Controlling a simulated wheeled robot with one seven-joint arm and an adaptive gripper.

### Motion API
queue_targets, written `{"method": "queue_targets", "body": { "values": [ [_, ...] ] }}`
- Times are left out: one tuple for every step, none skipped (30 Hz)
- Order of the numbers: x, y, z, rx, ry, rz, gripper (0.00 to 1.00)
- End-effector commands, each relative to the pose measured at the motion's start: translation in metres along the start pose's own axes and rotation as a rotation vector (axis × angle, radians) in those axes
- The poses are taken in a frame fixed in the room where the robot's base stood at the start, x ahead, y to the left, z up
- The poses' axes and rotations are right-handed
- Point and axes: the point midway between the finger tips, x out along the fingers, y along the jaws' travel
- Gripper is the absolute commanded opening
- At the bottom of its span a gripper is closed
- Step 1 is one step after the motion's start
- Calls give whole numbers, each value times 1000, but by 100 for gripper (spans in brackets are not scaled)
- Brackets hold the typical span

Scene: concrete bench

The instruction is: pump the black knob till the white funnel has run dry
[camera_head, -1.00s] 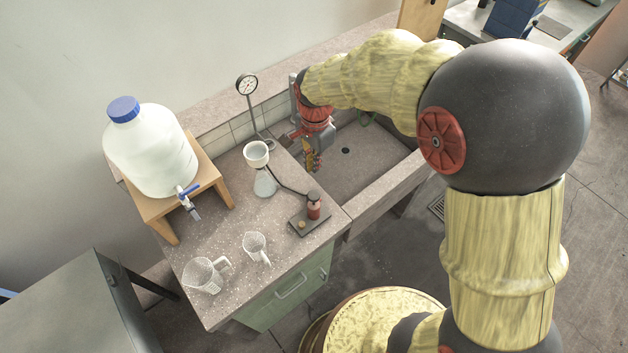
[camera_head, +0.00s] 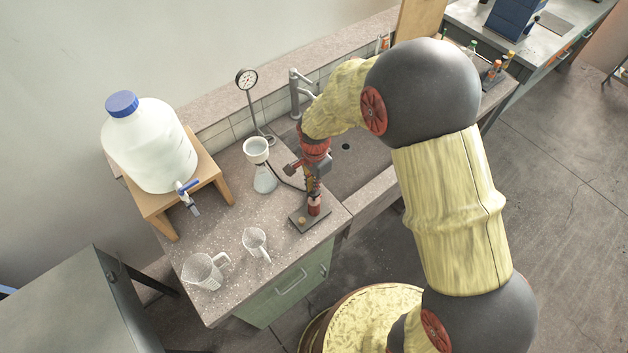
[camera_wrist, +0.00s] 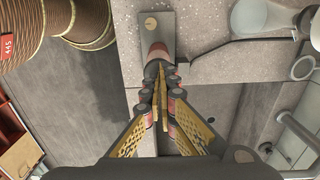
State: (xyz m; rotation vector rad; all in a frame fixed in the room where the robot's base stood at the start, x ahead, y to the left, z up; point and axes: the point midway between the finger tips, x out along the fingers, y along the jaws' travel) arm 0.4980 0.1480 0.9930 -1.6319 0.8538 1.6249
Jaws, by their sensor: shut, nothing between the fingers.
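The pump is a red cylinder (camera_head: 314,208) standing on a dark base plate (camera_head: 298,221) near the bench's front right corner. In the wrist view the black knob (camera_wrist: 152,70) shows at the near end of the red cylinder (camera_wrist: 157,50), partly hidden by my fingers. My gripper (camera_head: 312,190) is shut and empty, pointing down right over the knob; its fingertips (camera_wrist: 160,74) overlap the knob in the picture, and I cannot tell whether they touch. The white funnel (camera_head: 256,146) sits upright on a glass flask (camera_head: 265,181). I cannot tell how much liquid it holds.
A dark hose (camera_wrist: 215,46) runs from the pump to the flask. A gauge (camera_head: 246,79) stands behind the funnel. Two clear jugs (camera_head: 203,272) (camera_head: 254,241) stand at the front left. A big bottle (camera_head: 150,150) rests on a wooden stand. The sink (camera_head: 352,165) lies right.

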Motion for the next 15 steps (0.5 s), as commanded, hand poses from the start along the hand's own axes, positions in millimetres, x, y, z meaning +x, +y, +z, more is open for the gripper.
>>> {"method": "queue_targets", "body": {
  "values": [
    [0, 0, 0, 0, 0, 0, 0],
    [0, 0, 0, 0, 0, 0, 0],
    [0, 0, 0, 0, 0, 0, 0],
    [0, 0, 0, 0, 0, -1, 0],
    [0, 0, 0, 0, 0, 0, 0],
    [0, 0, 0, 0, 0, 0, 0],
    [0, 0, 0, 0, 0, 0, 0],
    [0, 0, 0, 0, 0, 0, 0],
    [1, 0, 0, 0, 0, 0, 0],
    [3, 0, 0, 0, 0, 0, 0],
    [5, 0, 0, 0, 0, 0, 0],
    [10, 0, 0, 0, 0, 1, 0],
    [14, 0, 0, 0, 0, 1, 0],
    [19, 0, 0, 0, 0, 1, 0],
    [26, 1, 0, 0, 0, 1, 0]
  ]
}}
